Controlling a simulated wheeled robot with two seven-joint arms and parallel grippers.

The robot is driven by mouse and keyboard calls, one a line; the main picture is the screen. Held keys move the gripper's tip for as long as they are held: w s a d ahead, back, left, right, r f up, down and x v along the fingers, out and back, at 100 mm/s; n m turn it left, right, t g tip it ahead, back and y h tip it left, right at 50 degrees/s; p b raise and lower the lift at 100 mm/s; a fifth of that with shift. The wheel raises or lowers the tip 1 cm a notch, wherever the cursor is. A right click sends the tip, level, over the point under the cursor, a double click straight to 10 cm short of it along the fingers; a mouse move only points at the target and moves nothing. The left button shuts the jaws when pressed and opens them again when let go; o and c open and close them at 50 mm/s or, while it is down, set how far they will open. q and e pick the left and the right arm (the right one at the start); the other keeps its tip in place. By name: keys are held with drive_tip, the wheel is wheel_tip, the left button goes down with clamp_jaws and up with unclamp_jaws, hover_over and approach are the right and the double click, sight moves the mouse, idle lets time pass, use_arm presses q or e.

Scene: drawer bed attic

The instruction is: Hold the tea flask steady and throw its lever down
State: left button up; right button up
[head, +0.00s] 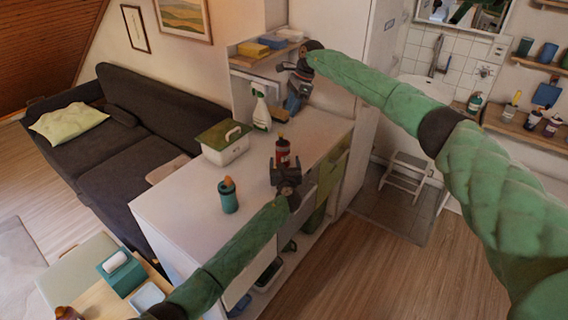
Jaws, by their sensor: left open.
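Two flask-like containers stand on the white counter (165,212). A teal one (229,200) with an orange piece on top is upright near the front. A red one (283,148) with a small piece on top stands farther back, partly hidden by my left gripper. I cannot tell for sure which is the tea flask, nor how its lever sits. My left gripper (287,165) is open, in front of the red one and right of the teal one. My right gripper (289,68) is raised at the counter's far end, by the shelf; its fingers are too small to read.
A green-lidded white box (223,146) and a white spray bottle (262,113) stand behind on the counter. A wall shelf (262,55) holds yellow and blue items. A dark sofa (130,150) lies left. The counter's front left is clear.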

use_arm(q)
drive_tip(key=shift+w+a+r, duration=0.1)
drive_tip(key=shift+w+a, duration=0.1)
drive_tip(key=shift+w, duration=0.35)
drive_tip(key=shift+w+a, duration=0.2)
drive_tip(key=shift+w, duration=3.2)
